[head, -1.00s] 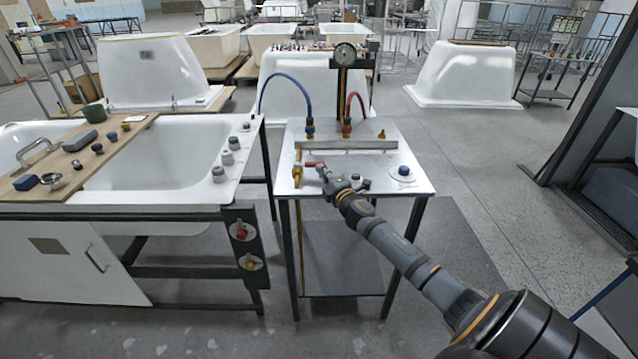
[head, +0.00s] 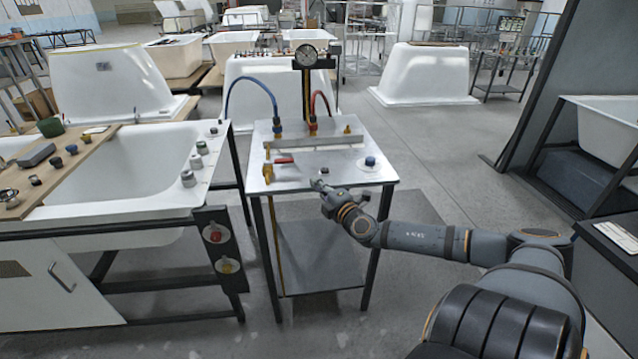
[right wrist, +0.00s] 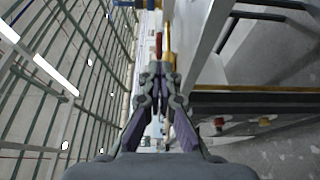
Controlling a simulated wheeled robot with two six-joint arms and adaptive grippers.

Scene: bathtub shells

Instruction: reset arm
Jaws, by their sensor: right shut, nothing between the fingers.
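My right gripper (head: 318,184) is at the front edge of the small metal-topped table (head: 310,160), its arm coming in from the lower right. In the right wrist view its fingertips (right wrist: 155,68) are together with nothing between them. A red-handled valve (head: 284,161) lies on the table top, to the left of and behind the gripper, apart from it. The red handle also shows past the fingertips in the right wrist view (right wrist: 159,42). My left gripper is not in view.
A white bathtub (head: 125,165) in a dark frame stands left of the table, with a wooden board (head: 85,150) carrying several small parts. A blue hose (head: 248,82), a red hose and a gauge (head: 306,56) rise at the table's back. Floor (head: 440,160) to the right is open.

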